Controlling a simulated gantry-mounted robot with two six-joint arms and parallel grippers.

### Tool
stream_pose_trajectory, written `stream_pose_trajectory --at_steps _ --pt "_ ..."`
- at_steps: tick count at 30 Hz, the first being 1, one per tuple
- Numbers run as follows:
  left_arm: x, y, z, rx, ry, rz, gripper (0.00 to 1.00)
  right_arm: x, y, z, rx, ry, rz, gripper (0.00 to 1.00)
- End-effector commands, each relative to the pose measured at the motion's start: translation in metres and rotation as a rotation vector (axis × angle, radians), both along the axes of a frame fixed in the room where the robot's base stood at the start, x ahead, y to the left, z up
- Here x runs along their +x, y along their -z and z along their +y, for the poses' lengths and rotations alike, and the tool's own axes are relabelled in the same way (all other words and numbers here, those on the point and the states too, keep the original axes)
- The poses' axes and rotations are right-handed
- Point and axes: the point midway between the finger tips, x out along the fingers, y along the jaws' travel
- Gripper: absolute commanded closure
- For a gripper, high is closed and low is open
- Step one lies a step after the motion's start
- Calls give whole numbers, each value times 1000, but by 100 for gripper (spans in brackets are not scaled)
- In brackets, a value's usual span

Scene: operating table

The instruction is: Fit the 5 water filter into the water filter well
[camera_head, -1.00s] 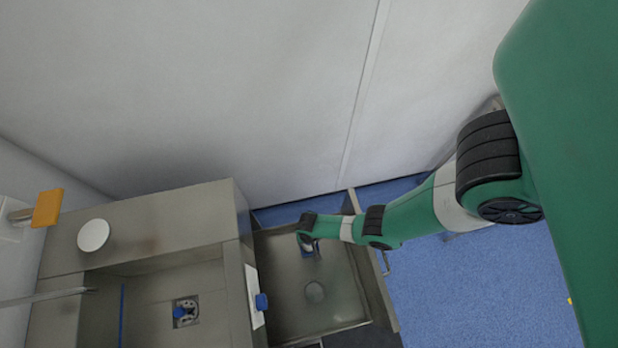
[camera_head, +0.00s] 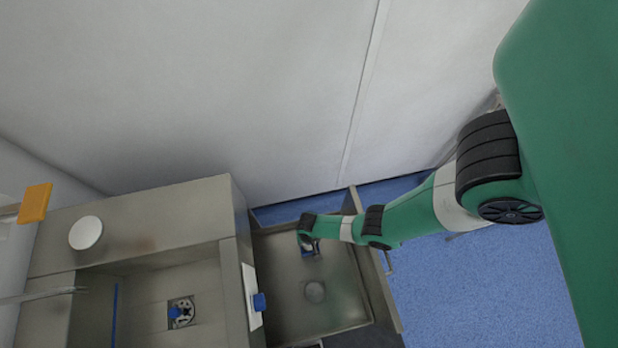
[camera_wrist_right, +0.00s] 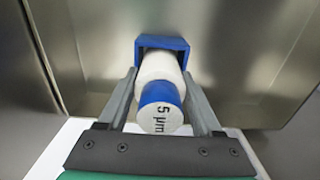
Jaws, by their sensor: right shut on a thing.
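The 5 µm water filter (camera_wrist_right: 159,108) is a white cylinder with a blue band and "5 µm" printed on its white end. My right gripper (camera_wrist_right: 160,92) has its two grey fingers on either side of it and is shut on it. The filter's far end is at a blue square-edged holder (camera_wrist_right: 162,43) in the right wrist view; how far it sits inside is hidden. In the head view my right gripper (camera_head: 310,246) is low over the upper part of a metal tray (camera_head: 285,270) and largely covers the filter. My left gripper is not in view.
A metal sink unit (camera_head: 200,215) stands left of the tray, with a square drain-like recess (camera_head: 181,314) holding a blue part. A white disc (camera_head: 86,233) lies on its top. A round part (camera_head: 315,291) is in the tray floor.

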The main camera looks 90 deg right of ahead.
Motion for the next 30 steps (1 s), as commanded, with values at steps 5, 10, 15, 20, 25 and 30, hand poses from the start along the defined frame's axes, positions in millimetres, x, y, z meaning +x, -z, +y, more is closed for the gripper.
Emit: stream_pose_trajectory --at_steps 5,10,15,20,25,30 --pt "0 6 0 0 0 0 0 0 6 0 0 0 0 98" --pt "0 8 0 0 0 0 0 0 8 0 0 0 -1 28" --pt "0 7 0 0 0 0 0 0 7 0 0 0 0 0" --pt "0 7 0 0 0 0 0 0 8 0 0 0 0 0" --pt "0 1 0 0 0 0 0 0 1 0 0 0 0 0" --pt "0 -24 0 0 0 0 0 0 -26 0 0 0 0 0"
